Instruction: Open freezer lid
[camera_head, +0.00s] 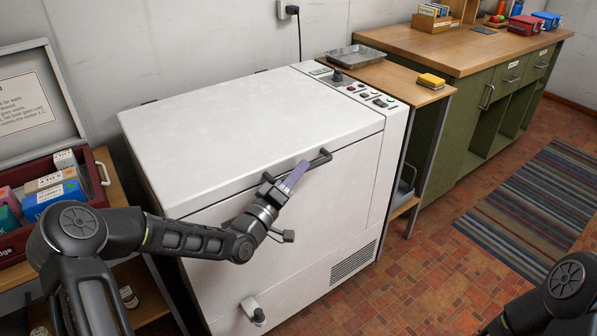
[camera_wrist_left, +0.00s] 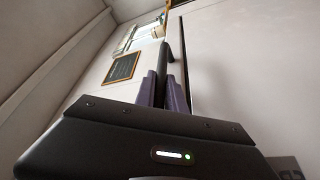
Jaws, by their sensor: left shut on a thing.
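The white chest freezer stands in the middle of the head view, and its lid (camera_head: 240,130) lies flat and closed. A dark bar handle (camera_head: 318,160) is fixed at the front edge of the lid. My left gripper (camera_head: 296,174), with purple fingers, is at this handle and shut on it. In the left wrist view the purple fingers (camera_wrist_left: 163,92) show close together at the handle (camera_wrist_left: 163,62), and my gripper body hides part of the contact. Of my right arm only a dark part shows at the lower right; its gripper is out of view.
A control panel (camera_head: 362,90) runs along the freezer's right side. A side table (camera_head: 400,78) holds a metal tray (camera_head: 354,56) and a yellow sponge (camera_head: 431,81). A red box of cartons (camera_head: 97,185) stands at left. A striped rug (camera_head: 530,200) lies on the open floor at right.

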